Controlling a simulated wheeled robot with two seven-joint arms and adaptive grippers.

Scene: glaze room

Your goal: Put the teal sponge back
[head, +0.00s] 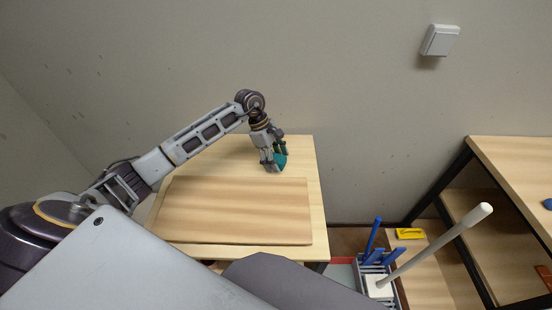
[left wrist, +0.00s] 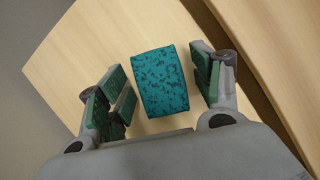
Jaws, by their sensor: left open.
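The teal sponge (head: 281,161) lies on the light wooden table (head: 300,150), just behind the raised board. It also shows in the left wrist view (left wrist: 160,82) as a speckled teal block. My left gripper (head: 274,164) points down at the sponge. In the left wrist view its fingers (left wrist: 163,88) stand open on both sides of the sponge, with a gap on each side. The sponge's underside is hidden. My right gripper is not in view.
A flat wooden board (head: 235,212) covers the table's front part. To the right stand a caddy (head: 378,285) with blue-handled tools and a pale stick (head: 440,245), a yellow item (head: 410,233) and a wooden shelf unit (head: 510,165). A wall is behind.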

